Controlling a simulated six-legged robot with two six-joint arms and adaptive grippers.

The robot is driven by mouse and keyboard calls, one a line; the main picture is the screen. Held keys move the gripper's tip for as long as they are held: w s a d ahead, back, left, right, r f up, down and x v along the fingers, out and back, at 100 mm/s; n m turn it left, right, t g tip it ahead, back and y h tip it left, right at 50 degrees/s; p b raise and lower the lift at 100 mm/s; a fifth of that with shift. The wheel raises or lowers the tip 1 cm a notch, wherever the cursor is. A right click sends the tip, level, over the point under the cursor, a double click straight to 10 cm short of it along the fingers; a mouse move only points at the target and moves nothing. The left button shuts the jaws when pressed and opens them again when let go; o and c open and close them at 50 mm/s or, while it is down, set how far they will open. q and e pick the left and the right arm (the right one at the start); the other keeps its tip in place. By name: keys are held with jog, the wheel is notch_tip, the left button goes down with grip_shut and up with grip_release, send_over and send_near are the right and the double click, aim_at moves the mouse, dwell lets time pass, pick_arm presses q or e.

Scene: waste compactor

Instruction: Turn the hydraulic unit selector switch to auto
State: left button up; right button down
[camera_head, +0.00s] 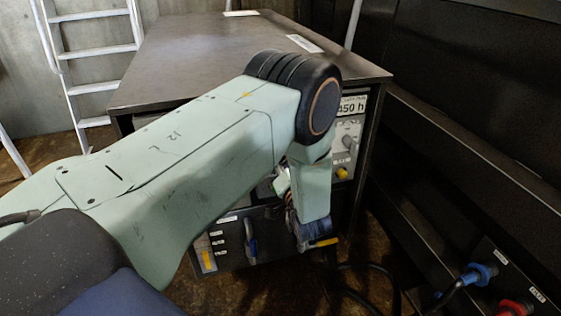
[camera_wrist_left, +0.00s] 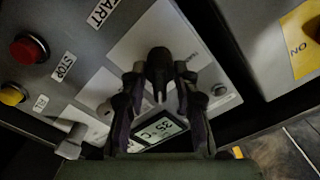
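In the left wrist view a black selector knob (camera_wrist_left: 159,66) stands on a light plate of the grey control panel (camera_wrist_left: 95,50). I take it for the selector switch; its position lettering is too blurred to read. My left gripper (camera_wrist_left: 159,84) has one finger on each side of the knob, with narrow gaps visible; contact is not clear. In the head view my left arm reaches over to the front of the hydraulic unit (camera_head: 215,50), hiding much of its panel and the selector. My right gripper is out of view.
In the wrist view a red button (camera_wrist_left: 28,48) by a STOP label, a yellow button (camera_wrist_left: 12,94) and a temperature display (camera_wrist_left: 160,128) lie near the fingers. A dark rail (camera_head: 460,170) runs along the right, with blue (camera_head: 478,272) and red connectors (camera_head: 515,307).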

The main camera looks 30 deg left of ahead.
pick_arm(q)
grip_shut()
jog(key=shift+m+p, duration=0.4)
jog(key=shift+o, duration=1.3)
grip_release()
jog(key=v, duration=0.7)
jog(key=shift+s+d, duration=0.15)
jog(key=shift+d, duration=0.1)
